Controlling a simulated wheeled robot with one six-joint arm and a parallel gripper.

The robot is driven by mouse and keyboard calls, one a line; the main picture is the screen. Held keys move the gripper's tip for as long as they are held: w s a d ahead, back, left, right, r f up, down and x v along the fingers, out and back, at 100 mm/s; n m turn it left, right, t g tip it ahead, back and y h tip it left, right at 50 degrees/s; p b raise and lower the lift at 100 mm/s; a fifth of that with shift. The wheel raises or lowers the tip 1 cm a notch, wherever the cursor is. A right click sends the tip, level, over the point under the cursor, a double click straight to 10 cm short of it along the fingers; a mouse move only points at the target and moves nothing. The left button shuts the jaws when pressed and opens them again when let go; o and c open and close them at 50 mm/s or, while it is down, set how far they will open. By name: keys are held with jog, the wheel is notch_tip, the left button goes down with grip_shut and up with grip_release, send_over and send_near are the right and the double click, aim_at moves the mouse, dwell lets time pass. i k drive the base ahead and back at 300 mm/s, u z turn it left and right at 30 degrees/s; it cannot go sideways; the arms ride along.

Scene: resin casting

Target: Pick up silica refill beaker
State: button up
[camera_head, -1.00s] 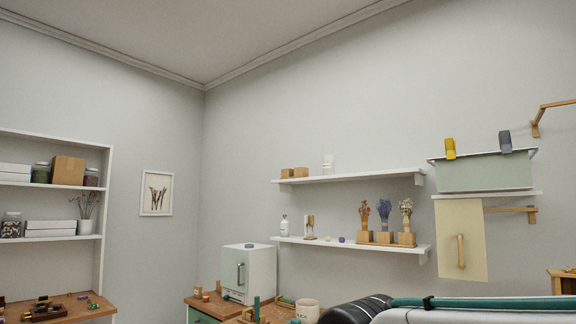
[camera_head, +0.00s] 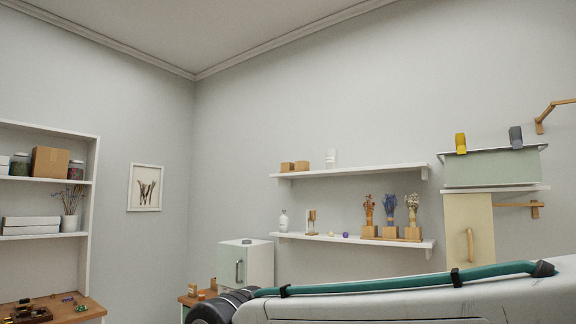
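I cannot tell for certain which thing is the silica refill beaker. A small whitish, beaker-like container (camera_head: 331,158) stands upright on the upper wall shelf (camera_head: 385,169), right of two small wooden boxes. My arm crosses the bottom right of the view, with its teal hose on top. My gripper is out of view, so its hold cannot be seen. The work surface behind and below my arm is mostly hidden.
A lower shelf (camera_head: 342,240) holds a white bottle (camera_head: 283,221), an hourglass-like piece and flower pieces on wooden blocks. A pale cabinet (camera_head: 250,262) stands below. A wooden table (camera_head: 80,312) with small items is at bottom left. A green-fronted box hangs at right.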

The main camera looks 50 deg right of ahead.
aim_at(331, 154)
jog(key=i, duration=1.35)
jog(key=z, duration=0.95)
jog(key=i, duration=0.8)
jog(key=z, duration=0.9)
